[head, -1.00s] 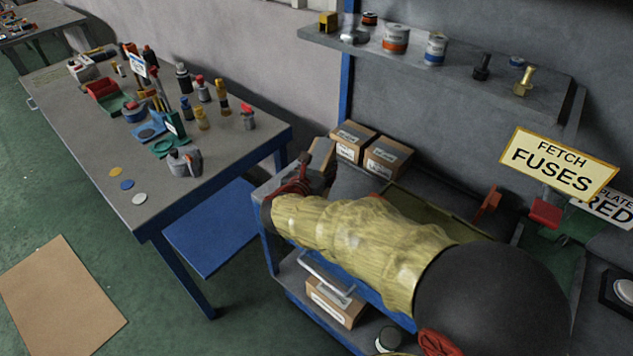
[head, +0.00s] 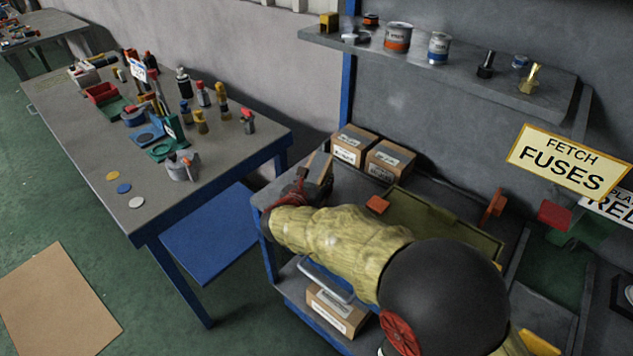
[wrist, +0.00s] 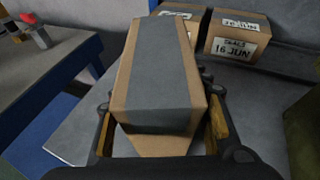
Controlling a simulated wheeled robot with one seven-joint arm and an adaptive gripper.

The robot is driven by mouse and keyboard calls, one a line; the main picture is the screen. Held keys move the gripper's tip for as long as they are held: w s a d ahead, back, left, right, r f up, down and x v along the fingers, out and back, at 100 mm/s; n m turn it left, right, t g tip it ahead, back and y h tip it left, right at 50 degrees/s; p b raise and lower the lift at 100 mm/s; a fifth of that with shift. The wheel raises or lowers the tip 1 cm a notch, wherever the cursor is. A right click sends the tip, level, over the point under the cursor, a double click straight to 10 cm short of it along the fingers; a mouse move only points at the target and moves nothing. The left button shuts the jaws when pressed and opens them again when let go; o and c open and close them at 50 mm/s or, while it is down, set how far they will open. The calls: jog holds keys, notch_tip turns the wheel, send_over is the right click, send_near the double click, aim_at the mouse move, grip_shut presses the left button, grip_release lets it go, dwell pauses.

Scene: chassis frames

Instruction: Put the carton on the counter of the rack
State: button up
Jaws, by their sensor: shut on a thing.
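My gripper (wrist: 158,122) is shut on a brown carton (wrist: 188,95) with grey tape along its top. In the wrist view the carton lies between my two yellow-padded fingers. In the head view my gripper (head: 314,184) is at the left end of the rack's grey counter (head: 349,188), and only a small part of the carton (head: 316,162) shows. The carton is over the counter; whether it touches it is hard to tell. My sleeved arm hides part of the counter.
Two labelled boxes (head: 354,145) (head: 389,160) stand at the counter's back, beyond the carton. Another box (head: 338,308) sits on the lower shelf. A cluttered workbench (head: 95,150) stands left.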

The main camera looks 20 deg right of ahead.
jog(key=shift+f, duration=0.1)
jog(key=o, duration=1.6)
jog(key=shift+c, duration=0.2)
jog(key=shift+o, duration=0.4)
